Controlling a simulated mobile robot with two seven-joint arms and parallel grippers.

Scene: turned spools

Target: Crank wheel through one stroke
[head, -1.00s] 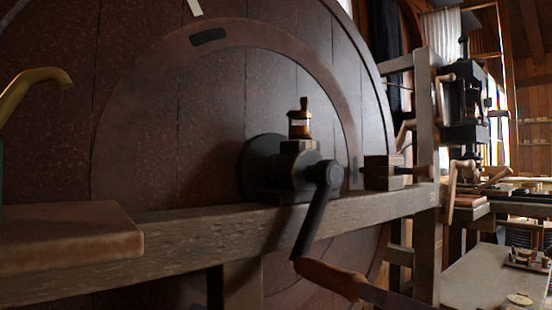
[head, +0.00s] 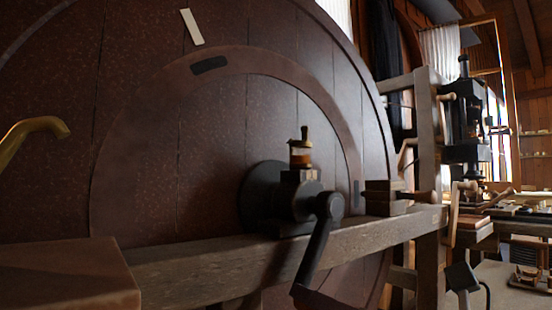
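The large dark red-brown wheel (head: 150,130) fills the left and middle of the head view. It has a pale strip near its top and a dark mark on its inner ring. A black crank (head: 315,245) slopes down and slightly left from its hub (head: 268,205). A brass-topped cup with a glass band (head: 300,155) stands upright on the bearing block above the hub. The lower end of the crank is at the bottom edge, and its wooden handle is mostly or wholly out of view. Neither gripper is in view.
A wooden beam (head: 220,272) runs across in front of the wheel. A brown board (head: 60,275) and a curved brass spout (head: 30,130) are at left. A black press (head: 465,125) stands behind.

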